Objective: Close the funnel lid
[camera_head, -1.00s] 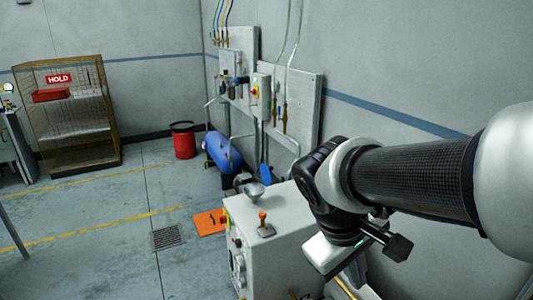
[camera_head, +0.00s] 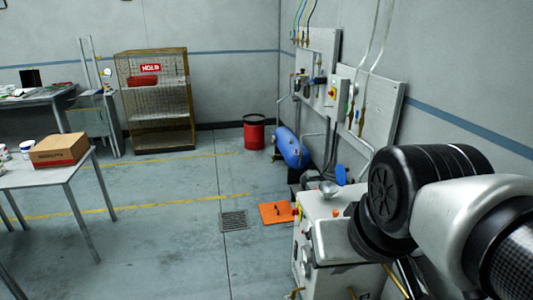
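The metal funnel (camera_head: 328,188) sits on top of a light grey machine cabinet (camera_head: 325,235) at right of centre. A blue round piece (camera_head: 341,175) stands up just behind and to the right of the funnel's rim. It looks like the lid in an open position, but it is small and I cannot make out a hinge. My arm fills the lower right of the view and covers part of the cabinet top. My gripper's fingers are hidden, so I cannot see what they are near.
An orange floor plate (camera_head: 277,212) and a drain grate (camera_head: 233,221) lie left of the cabinet. A blue tank (camera_head: 291,147) and a red bin (camera_head: 254,133) stand behind. A table (camera_head: 60,175) with a cardboard box (camera_head: 60,150) is at left. The middle floor is clear.

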